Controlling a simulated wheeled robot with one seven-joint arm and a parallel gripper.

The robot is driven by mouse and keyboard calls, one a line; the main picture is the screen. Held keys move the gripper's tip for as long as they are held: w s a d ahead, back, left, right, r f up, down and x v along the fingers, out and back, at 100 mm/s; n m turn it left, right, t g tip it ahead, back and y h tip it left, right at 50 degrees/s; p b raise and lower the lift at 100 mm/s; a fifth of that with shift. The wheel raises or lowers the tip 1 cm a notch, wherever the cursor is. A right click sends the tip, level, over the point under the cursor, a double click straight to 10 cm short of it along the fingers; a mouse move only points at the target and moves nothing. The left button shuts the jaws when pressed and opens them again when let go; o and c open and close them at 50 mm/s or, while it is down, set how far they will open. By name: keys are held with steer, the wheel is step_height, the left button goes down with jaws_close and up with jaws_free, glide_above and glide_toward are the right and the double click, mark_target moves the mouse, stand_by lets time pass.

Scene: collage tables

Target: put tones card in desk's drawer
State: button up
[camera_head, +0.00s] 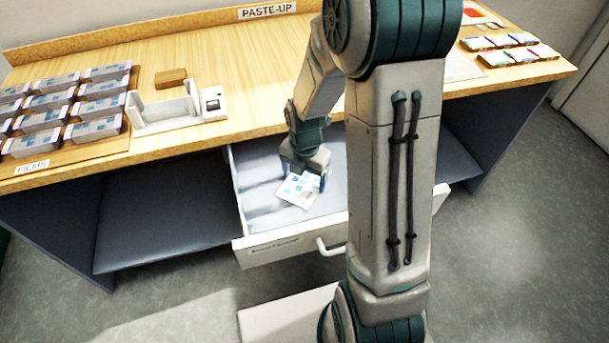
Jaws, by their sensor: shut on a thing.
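The desk's drawer (270,245) is pulled open under the wooden desk top, with a pale handle on its front. My gripper (304,181) is over the inside of the drawer, pointing down. It is shut on a white card with blue squares (299,190), which I take to be the tones card. The card shows within the drawer's outline; I cannot tell whether it touches the drawer floor. My arm hides the right part of the drawer.
The desk top (245,70) carries rows of clear film boxes (95,128) at left, a white holder (165,115), a brown block (170,78) and colored cards (510,50) at right. A "PASTE-UP" label (267,11) is at the back. Open shelves flank the drawer.

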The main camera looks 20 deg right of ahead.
mark_target(305, 183)
steer(key=o, duration=0.9)
steer(key=shift+s+a+f, duration=0.1)
steer(key=shift+f, duration=0.15)
steer(key=shift+c, duration=0.2)
steer(key=shift+s+f, duration=0.1)
steer(key=shift+d, duration=0.2)
steer(key=shift+r, duration=0.5)
step_height(305, 183, up, 11)
steer(key=p, duration=0.3)
steer(key=s+r+m+t, duration=0.1)
steer(key=s+r+m, duration=0.3)
steer(key=m, duration=0.9)
steer(key=s+r+m, duration=0.4)
steer(key=s+m, duration=0.5)
steer(key=m, duration=0.5)
steer(key=shift+s+a+t, duration=0.3)
steer(key=shift+t, duration=0.1)
